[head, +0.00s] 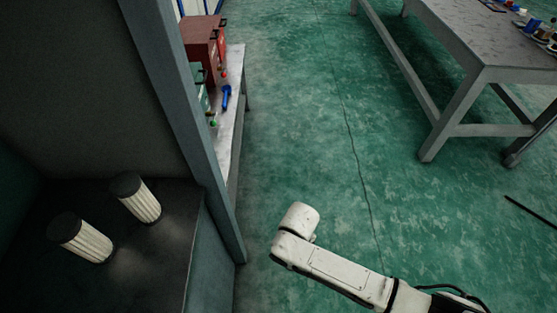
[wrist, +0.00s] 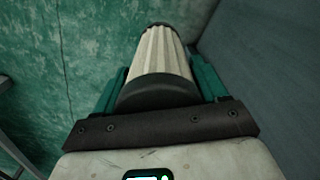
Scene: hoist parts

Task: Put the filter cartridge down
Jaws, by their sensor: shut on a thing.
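A filter cartridge (wrist: 160,56) with a cream pleated body and dark end caps is between the green fingers of my gripper (wrist: 162,80) in the wrist view. The gripper is shut on it. One dark cap faces the wrist camera and the other end points away. Two similar cartridges, one on the left (head: 87,240) and one on the right (head: 139,200), rest on a dark shelf (head: 165,255) in the head view. My white arm shows at the lower middle of the head view. The gripper and held cartridge cannot be seen there.
A grey cabinet post (head: 185,120) stands beside the shelf. Behind it, a bench (head: 236,75) holds a red box (head: 203,42) and a blue tool (head: 226,97). A grey table (head: 455,35) stands at top right. Green floor (head: 310,120) lies open between them.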

